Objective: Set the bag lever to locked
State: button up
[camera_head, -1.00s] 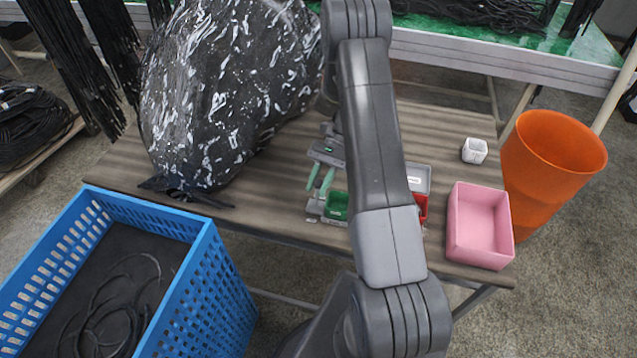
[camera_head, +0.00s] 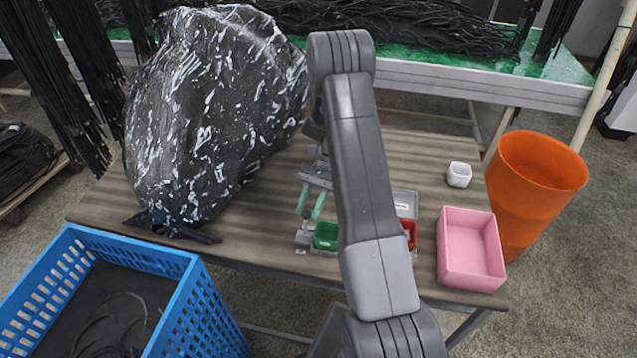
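The black glossy bag (camera_head: 205,120) with white flecks stands on the left of the brown table (camera_head: 262,215), its gathered neck at the lower front. I cannot make out a bag lever or its setting. My gripper (camera_head: 310,204) shows left of my upper arm. Its two green fingers point down and stand apart, with nothing visible between them. It is right of the bag and above the table, near a small grey fixture (camera_head: 303,238). A green bin (camera_head: 326,236) is just below and right of the fingers. My arm hides the middle of the table.
A red bin (camera_head: 410,233) and grey labelled box (camera_head: 405,203) show right of my arm. A blue crate (camera_head: 190,310) stands front left. Black hoses (camera_head: 75,90) hang at the left.

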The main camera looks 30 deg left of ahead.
aim_at(305, 224)
jog(key=v, duration=1.1)
jog(key=shift+w, duration=0.3)
jog(key=x, duration=1.4)
jog(key=shift+r+p, duration=0.15)
jog(key=shift+p, duration=0.15)
